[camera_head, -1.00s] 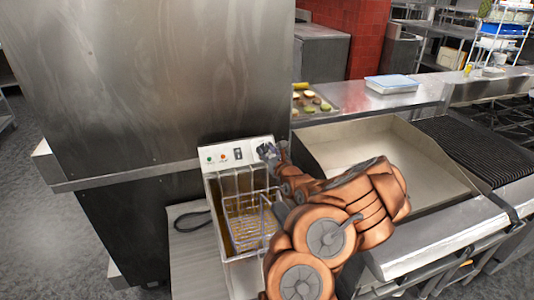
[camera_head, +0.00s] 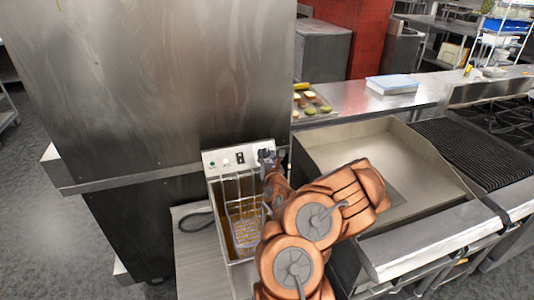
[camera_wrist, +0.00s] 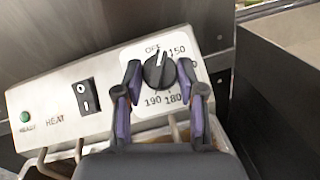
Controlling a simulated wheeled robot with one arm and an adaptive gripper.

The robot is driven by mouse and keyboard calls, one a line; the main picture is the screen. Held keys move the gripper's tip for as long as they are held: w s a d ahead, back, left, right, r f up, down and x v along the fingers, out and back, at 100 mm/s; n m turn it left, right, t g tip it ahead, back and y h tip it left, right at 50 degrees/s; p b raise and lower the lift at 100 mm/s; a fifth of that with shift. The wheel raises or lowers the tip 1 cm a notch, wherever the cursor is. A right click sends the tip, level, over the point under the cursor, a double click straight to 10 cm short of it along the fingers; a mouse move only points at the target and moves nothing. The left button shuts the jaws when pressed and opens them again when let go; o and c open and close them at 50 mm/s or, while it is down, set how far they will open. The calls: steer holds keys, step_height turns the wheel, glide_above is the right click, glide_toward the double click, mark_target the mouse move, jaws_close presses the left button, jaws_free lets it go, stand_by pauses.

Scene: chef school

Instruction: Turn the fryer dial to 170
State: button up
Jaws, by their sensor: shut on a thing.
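The fryer dial (camera_wrist: 159,72) is a round black knob on a white scale plate. Its white pointer mark is near the top, close to OFF. I read 150 at upper right, 180 at lower right and 190 at lower left; 170 is hidden behind my right finger. My gripper (camera_wrist: 159,70) is shut on the dial, one finger on each side. In the head view my gripper (camera_head: 267,157) is at the right end of the fryer's control panel (camera_head: 222,160) and covers the dial.
The panel carries a rocker switch (camera_wrist: 87,97) and a green lamp (camera_wrist: 25,116). A wire basket (camera_head: 245,222) sits in the fryer below. A tall steel cabinet (camera_head: 150,80) stands behind and left; a griddle (camera_head: 385,150) is close on the right.

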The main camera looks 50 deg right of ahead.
mark_target(267, 156)
steer(key=shift+r, duration=0.1)
stand_by(0.4)
steer(key=o, duration=1.1)
steer(key=shift+o, duration=0.2)
steer(key=shift+r, duration=4.95)
